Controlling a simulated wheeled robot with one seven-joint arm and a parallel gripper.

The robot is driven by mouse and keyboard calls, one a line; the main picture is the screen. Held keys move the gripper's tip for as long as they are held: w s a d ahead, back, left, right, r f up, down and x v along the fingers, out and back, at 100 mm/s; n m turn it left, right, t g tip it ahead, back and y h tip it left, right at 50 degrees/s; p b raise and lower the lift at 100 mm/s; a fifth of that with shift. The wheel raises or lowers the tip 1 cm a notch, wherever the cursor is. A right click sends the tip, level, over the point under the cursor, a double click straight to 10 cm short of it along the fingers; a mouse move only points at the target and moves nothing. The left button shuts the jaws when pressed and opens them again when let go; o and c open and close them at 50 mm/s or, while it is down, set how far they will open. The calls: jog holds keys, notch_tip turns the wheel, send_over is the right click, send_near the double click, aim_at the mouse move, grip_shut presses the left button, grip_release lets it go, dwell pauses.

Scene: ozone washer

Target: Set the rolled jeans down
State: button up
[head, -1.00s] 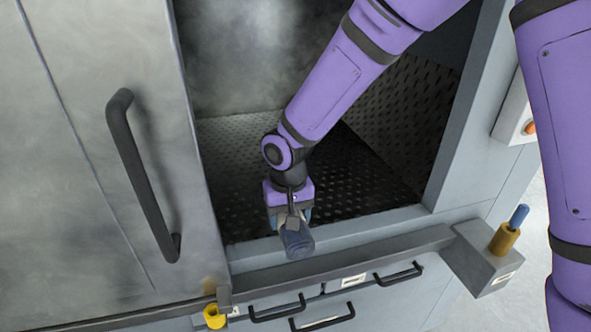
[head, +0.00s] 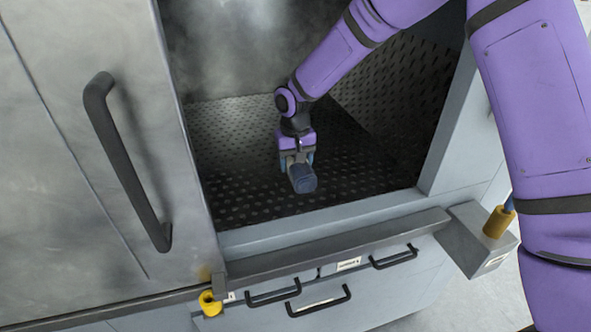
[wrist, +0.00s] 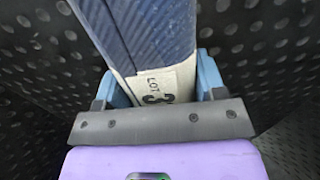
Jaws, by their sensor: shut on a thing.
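The rolled jeans (head: 302,178) are a dark blue roll held in my gripper (head: 298,160), inside the open chamber of the washer. In the wrist view the blue fabric (wrist: 150,30) runs up between the two light-blue fingers of my gripper (wrist: 160,85), which are shut on it. A pale tag (wrist: 165,85) on the jeans reads "LOT 3", partly hidden by the gripper. The chamber floor (head: 250,190) is black with a studded pattern. Whether the jeans touch the floor I cannot tell.
A grey sliding door with a dark handle (head: 125,160) stands at left. The chamber's front sill (head: 320,222) lies below the opening, with drawers (head: 330,295) under it. A yellow cylinder (head: 498,222) stands on a box at right. Studded floor around the jeans is clear.

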jog(key=shift+w+d, duration=0.1)
jog(key=shift+w, duration=0.45)
jog(key=shift+f, duration=1.75)
jog(key=shift+s+f, duration=0.1)
jog(key=o, duration=1.1)
jog(key=shift+o, duration=0.2)
jog(key=shift+r, duration=3.85)
